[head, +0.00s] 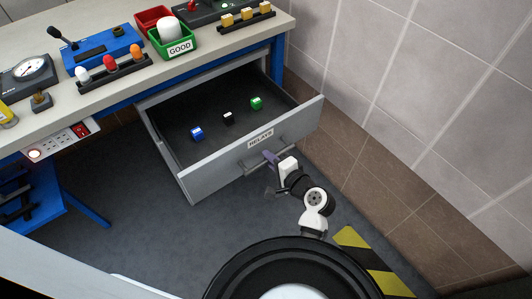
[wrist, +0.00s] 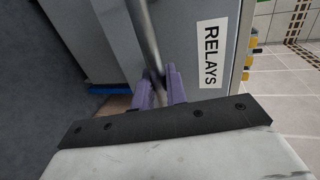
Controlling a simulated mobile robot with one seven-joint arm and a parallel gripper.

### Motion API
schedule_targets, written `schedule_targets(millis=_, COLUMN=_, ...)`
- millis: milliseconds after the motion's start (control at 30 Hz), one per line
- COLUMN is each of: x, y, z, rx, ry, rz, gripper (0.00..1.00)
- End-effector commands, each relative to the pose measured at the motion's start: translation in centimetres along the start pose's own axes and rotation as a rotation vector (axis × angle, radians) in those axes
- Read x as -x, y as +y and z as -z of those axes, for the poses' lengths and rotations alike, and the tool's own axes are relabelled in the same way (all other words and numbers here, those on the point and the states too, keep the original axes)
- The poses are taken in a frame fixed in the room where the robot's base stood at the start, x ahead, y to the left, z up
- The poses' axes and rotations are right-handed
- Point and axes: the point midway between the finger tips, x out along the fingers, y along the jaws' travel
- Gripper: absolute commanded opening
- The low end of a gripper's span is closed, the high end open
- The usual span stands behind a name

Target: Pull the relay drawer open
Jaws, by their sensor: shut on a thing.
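The grey relay drawer (head: 225,164) stands pulled out from under the workbench in the head view, with its inside exposed. Its front carries a RELAYS label (head: 260,138), which also shows in the wrist view (wrist: 211,52). A bar handle (head: 284,149) runs along the front below the label. My gripper (head: 270,158) is at this handle. In the wrist view its purple fingers (wrist: 160,88) are shut around the metal handle bar (wrist: 146,38). A blue relay (head: 197,133), a black relay (head: 228,118) and a green relay (head: 256,103) sit apart on the drawer floor.
A tiled wall (head: 400,80) is close on the right. The floor before the drawer is clear.

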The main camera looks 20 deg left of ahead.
Motion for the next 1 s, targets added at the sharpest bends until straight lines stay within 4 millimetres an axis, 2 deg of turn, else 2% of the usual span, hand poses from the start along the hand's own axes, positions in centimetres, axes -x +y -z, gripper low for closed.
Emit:
schedule_targets(millis=500, x=0.47, y=0.07, z=-0.01, rx=0.001, ry=0.000, rz=0.001, gripper=0.00)
schedule_targets(millis=533, x=0.47, y=0.07, z=-0.01, rx=0.001, ry=-0.001, rz=0.001, gripper=0.17)
schedule_targets(millis=667, x=0.47, y=0.08, z=0.00, rx=0.000, ry=0.000, rz=0.001, gripper=0.33)
schedule_targets(millis=1000, x=0.45, y=0.07, z=0.01, rx=0.000, ry=0.000, rz=0.000, gripper=0.33)
